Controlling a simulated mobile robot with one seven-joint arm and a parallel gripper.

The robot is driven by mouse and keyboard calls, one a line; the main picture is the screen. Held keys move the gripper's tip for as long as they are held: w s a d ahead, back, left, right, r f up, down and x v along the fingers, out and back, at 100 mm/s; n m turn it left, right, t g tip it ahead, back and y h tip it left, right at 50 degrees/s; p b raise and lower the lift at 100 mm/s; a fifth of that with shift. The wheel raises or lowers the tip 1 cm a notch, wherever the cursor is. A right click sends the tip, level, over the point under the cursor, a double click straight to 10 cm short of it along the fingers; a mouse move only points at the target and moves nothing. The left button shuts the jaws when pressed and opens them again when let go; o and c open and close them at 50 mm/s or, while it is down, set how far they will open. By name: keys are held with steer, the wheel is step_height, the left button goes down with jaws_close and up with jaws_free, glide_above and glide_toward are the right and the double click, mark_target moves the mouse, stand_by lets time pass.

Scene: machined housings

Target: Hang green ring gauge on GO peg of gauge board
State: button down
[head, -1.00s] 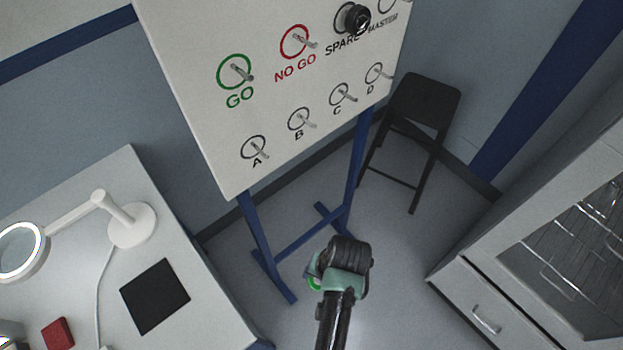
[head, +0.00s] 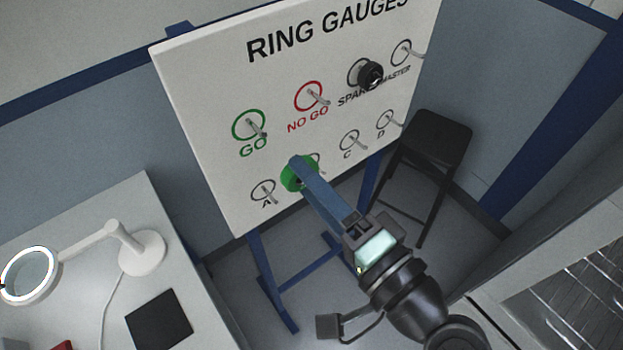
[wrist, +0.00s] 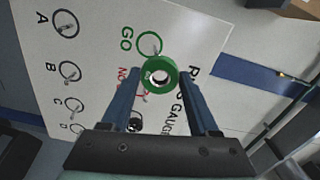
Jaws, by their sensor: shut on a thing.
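The green ring gauge (head: 297,175) is held at the tips of my gripper (head: 303,172), in front of the lower part of the gauge board (head: 200,105). In the wrist view the ring (wrist: 148,82) sits between the two blue fingers of my gripper (wrist: 160,80), its hole facing the camera. The GO peg (head: 256,129) sticks out inside a green printed circle at the board's upper left. In the head view the ring is below and right of this peg, and the peg is bare. In the wrist view the GO peg (wrist: 156,45) shows just beyond the ring.
The NO GO peg (head: 318,98) is bare. A black ring (head: 370,73) hangs on the SPARE peg. Pegs A (head: 265,192), C and D are empty; B is partly hidden. A workbench with a magnifier lamp (head: 140,252) stands left, a black stool (head: 436,138) right.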

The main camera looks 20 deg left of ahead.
stand_by(0.4)
steer(key=x, duration=1)
steer(key=shift+w+a+f, duration=0.2)
steer(key=shift+f, duration=0.2)
stand_by(0.6)
stand_by(0.5)
steer(key=shift+c, duration=0.3)
jaws_free()
steer(key=shift+d+f, duration=0.1)
